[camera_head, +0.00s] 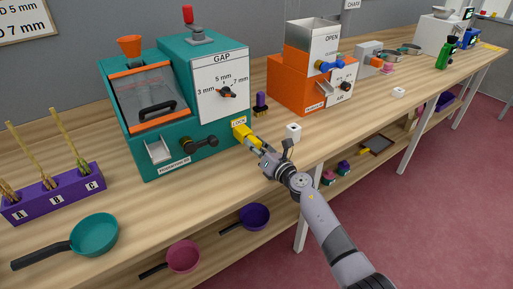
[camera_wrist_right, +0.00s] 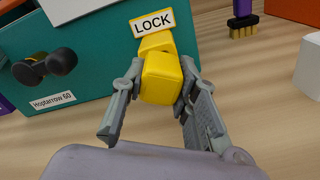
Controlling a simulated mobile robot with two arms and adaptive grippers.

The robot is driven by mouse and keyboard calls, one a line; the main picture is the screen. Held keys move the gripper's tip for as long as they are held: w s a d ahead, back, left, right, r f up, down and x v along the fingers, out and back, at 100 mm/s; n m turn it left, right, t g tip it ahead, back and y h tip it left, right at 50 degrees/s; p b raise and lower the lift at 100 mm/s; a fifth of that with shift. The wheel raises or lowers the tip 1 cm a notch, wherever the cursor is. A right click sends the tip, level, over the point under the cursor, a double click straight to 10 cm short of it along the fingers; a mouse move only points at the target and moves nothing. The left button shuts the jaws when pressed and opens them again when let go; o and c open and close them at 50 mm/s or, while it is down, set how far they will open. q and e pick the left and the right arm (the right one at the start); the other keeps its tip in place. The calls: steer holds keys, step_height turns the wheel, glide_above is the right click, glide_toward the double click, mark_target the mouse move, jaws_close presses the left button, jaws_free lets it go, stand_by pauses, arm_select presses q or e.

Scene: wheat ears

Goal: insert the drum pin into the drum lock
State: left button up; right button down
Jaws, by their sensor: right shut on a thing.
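The drum lock is a yellow block marked LOCK (camera_head: 239,129) on the right front corner of the teal threshing machine (camera_head: 180,60). My right gripper (camera_head: 262,150) is shut on the yellow drum pin (camera_head: 253,141), right in front of the lock. In the right wrist view the pin (camera_wrist_right: 161,78) sits between the two grey fingers (camera_wrist_right: 160,95), and its far end meets the yellow lock piece (camera_wrist_right: 157,43) under the LOCK label (camera_wrist_right: 152,22). How deep the pin is in the lock is hidden. My left gripper is not in view.
A white cube (camera_head: 293,132) stands right of my right gripper. A purple-handled brush (camera_head: 261,103) stands behind it by the machine. An orange machine (camera_head: 305,80) is further right. Teal (camera_head: 95,234), pink (camera_head: 184,256) and purple (camera_head: 254,217) pans lie toward the front.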

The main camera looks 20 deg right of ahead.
steer(key=shift+w+a, duration=0.1)
steer(key=shift+w, duration=0.3)
steer(key=c, duration=1.2)
jaws_free()
steer(key=shift+s, duration=0.1)
steer(key=v, duration=1.1)
steer(key=shift+s, duration=0.1)
steer(key=shift+s+r, duration=0.15)
steer(key=shift+s, duration=0.2)
